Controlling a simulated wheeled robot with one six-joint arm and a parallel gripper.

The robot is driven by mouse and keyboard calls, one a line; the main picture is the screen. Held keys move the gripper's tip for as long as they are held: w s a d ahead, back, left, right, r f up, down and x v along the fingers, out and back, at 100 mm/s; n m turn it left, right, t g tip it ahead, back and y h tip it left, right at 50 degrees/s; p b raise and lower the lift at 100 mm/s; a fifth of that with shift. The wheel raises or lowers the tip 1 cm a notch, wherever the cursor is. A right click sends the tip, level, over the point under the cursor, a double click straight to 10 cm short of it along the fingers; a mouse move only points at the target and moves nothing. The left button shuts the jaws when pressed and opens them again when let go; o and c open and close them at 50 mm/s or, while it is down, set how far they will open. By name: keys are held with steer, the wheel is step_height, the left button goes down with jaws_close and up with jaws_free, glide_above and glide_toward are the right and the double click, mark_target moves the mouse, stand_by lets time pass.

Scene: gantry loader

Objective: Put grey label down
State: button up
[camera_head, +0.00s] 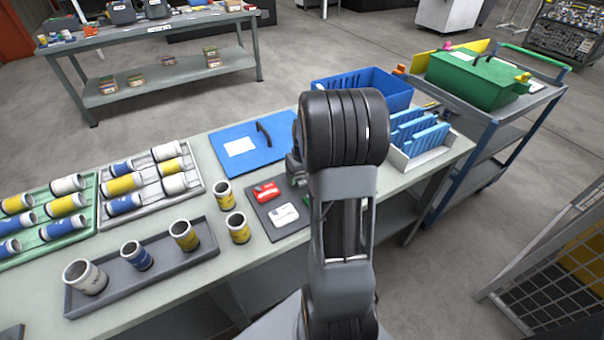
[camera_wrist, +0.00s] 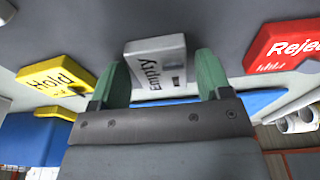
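The fingers stand apart. A narrow gap shows between the label and the right finger, while the left finger is very close to its edge. Whether the label rests on the dark surface is unclear. In the head view my arm hides the gripper. A whitish label (camera_head: 284,215) lies on the dark mat (camera_head: 264,215) there; I cannot tell if it is the same one.
A red "Reject" label (camera_wrist: 285,45) lies to the right and a yellow "Hold" label (camera_wrist: 55,80) to the left. A blue bin (camera_head: 385,88) and a rack with blue dividers (camera_head: 415,135) stand beyond my arm. Cylinders (camera_head: 238,227) stand left of the mat.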

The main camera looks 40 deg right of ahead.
steer(key=shift+o, duration=0.4)
steer(key=shift+r, duration=0.45)
step_height(320, 180, up, 10)
steer(key=s+r+p, duration=0.1)
steer(key=s, duration=0.1)
steer(key=s+a, duration=0.5)
steer(key=a, duration=0.5)
steer(key=s+a+n+t, duration=0.1)
steer(key=s+a, duration=0.4)
steer(key=a, duration=0.6)
steer(key=shift+s+r+n, duration=0.15)
steer(key=shift+s+n, duration=0.05)
steer(key=shift+n, duration=0.1)
steer(key=shift+d+r, duration=0.1)
